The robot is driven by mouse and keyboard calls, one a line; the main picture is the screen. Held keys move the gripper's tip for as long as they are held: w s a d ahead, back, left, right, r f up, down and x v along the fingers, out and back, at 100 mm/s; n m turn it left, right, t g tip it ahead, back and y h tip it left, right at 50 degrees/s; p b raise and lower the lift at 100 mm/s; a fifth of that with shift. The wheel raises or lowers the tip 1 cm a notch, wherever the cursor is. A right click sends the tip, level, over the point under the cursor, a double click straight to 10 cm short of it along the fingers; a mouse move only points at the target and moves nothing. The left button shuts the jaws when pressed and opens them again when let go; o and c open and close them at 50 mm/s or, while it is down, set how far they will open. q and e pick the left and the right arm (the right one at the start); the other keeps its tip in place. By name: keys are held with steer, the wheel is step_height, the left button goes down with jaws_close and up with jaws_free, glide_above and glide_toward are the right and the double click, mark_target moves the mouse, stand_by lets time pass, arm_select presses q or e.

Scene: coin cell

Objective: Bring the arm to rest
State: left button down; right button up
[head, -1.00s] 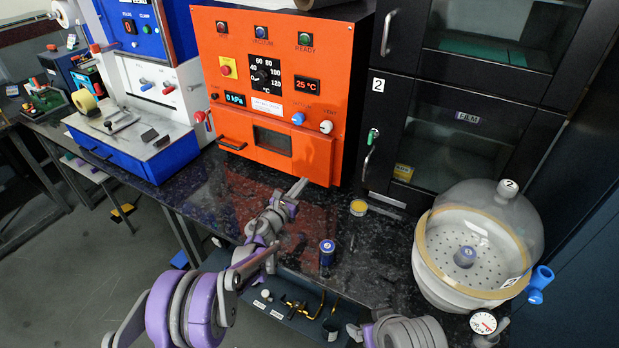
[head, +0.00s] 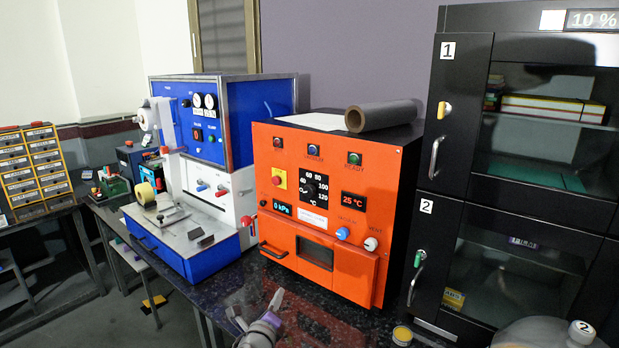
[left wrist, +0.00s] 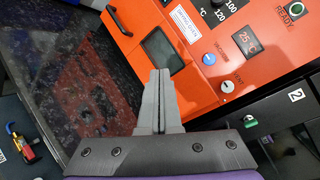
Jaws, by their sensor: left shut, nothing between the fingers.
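My left gripper (head: 275,300) is at the bottom of the head view, in front of the orange oven (head: 322,215) and above the dark speckled counter (head: 222,290). In the left wrist view its fingers (left wrist: 158,85) are pressed together and hold nothing. They point toward the oven's lower front, which shows its small window (left wrist: 160,48). Most of my left arm lies below the head view. My right gripper is in neither view.
A blue and white machine (head: 215,155) stands left of the oven. A black cabinet (head: 462,150) with numbered doors stands right of it. A clear dome (head: 550,334) shows at the bottom right. A yellow-topped container (head: 402,336) sits near the cabinet.

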arm_select(q)
steer(key=s+a+f+n+g+y, duration=0.1)
steer(key=s+a+n+g+y, duration=0.1)
steer(key=s+a+n, duration=0.45)
steer(key=s+a+n+g+y, duration=0.3)
steer(key=s+a+n, duration=0.1)
steer(key=s+n, duration=0.45)
steer(key=s+f+n+g+h, duration=0.1)
steer(key=s+f+n+g, duration=0.2)
steer(key=s+n, duration=0.3)
steer(key=s+f+n+g+h, duration=0.1)
steer(key=s+f+n+g, duration=0.2)
steer(key=s, duration=1.4)
step_height(320, 180, down, 3)
steer(key=n, duration=0.3)
steer(key=shift+s+d, duration=0.15)
steer(key=shift+d, duration=0.25)
steer(key=shift+f, duration=0.1)
